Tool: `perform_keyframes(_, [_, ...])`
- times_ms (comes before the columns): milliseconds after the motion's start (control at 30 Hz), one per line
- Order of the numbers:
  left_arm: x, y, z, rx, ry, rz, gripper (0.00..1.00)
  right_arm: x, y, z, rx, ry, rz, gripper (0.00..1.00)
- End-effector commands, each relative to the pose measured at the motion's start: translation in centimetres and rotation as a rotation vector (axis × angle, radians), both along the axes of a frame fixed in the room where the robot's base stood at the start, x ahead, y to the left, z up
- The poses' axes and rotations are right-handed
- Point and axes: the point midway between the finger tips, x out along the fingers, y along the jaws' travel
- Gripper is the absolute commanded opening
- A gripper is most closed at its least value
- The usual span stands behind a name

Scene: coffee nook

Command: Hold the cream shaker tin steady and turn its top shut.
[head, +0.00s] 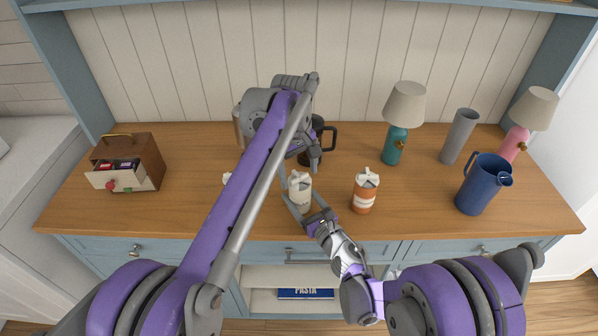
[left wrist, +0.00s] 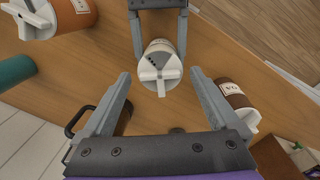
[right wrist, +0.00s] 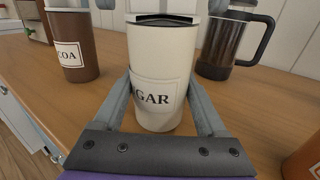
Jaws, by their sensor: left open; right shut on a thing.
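The cream shaker tin (head: 299,192) stands upright near the counter's front edge. Its label, partly hidden, reads "GAR" in the right wrist view (right wrist: 160,95). My right gripper (head: 300,196) is shut on the tin's body from the front, one finger on each side. My left gripper (head: 314,163) is open above the tin, pointing down. In the left wrist view the tin's pale top with a raised bar (left wrist: 160,76) lies between the open left fingertips (left wrist: 160,73), with gaps on both sides. Whether the top sits fully closed cannot be told.
An orange tin (head: 364,193) stands to the right, and a brown cocoa tin (right wrist: 74,45) to the left, mostly behind my left arm in the head view. A dark press pot (right wrist: 220,46) stands behind. A teal lamp (head: 394,143), grey vase (head: 459,136) and blue jug (head: 482,186) stand further right.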

Motion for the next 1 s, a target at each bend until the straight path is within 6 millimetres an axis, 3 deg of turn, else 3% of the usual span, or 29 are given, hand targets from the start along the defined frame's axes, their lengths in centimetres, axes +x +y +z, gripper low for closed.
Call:
perform_keyframes(267, [0.01,-0.01,-0.15,0.0,0.0,0.0,0.95,0.0,0.0,0.01,0.0,0.0,0.0,0.11])
perform_keyframes(733, [0.02,-0.01,-0.13,0.0,0.0,0.0,0.1,0.0,0.0,0.01,0.0,0.0,0.0,0.11])
perform_keyframes(1000, [0.02,-0.02,-0.12,0.002,-0.001,-0.028,0.08,0.01,-0.01,0.01,0.001,0.001,0.0,0.11])
